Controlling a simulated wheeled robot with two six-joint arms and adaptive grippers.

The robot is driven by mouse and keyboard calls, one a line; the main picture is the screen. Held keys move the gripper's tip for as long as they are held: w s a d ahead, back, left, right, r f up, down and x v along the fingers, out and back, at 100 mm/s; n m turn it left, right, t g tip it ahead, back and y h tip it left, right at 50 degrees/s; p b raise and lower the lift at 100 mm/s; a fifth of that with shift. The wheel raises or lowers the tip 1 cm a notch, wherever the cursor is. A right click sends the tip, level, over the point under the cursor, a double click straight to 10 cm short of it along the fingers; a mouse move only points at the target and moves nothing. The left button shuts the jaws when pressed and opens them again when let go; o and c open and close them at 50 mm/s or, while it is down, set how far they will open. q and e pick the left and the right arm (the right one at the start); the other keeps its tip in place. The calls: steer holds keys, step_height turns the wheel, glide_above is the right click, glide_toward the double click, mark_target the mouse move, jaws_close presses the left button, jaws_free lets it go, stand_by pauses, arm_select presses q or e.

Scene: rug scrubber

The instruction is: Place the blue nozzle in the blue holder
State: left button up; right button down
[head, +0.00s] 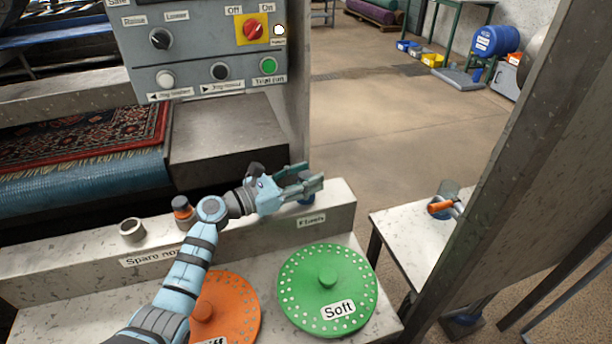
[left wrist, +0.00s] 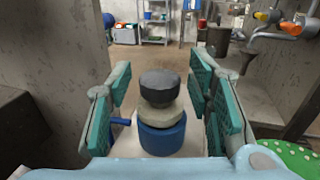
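A stacked piece with a dark top (left wrist: 159,88), a pale ring and a blue lower body (left wrist: 162,137) stands upright between my left gripper's fingers in the left wrist view. I cannot tell where the blue nozzle ends and the blue holder begins. In the head view only some blue (head: 306,199) shows below the fingers, at the right end of the ledge. My left gripper (head: 306,182) is open around it, with gaps on both sides in the left wrist view. My right gripper is not in view.
On the ledge (head: 255,240), an orange-banded nozzle (head: 182,208) and an empty grey ring holder (head: 132,230) stand to the left. Orange (head: 230,305) and green (head: 327,290) discs lie in front. A control panel (head: 205,45) rises behind. A side table (head: 405,245) and post (head: 520,150) are right.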

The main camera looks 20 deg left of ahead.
arm_select(q)
steer(key=shift+s+r, duration=0.15)
steer(key=shift+s, duration=0.1)
steer(key=v, duration=1.1)
steer(key=shift+s+a, duration=0.2)
steer(key=shift+a, duration=0.15)
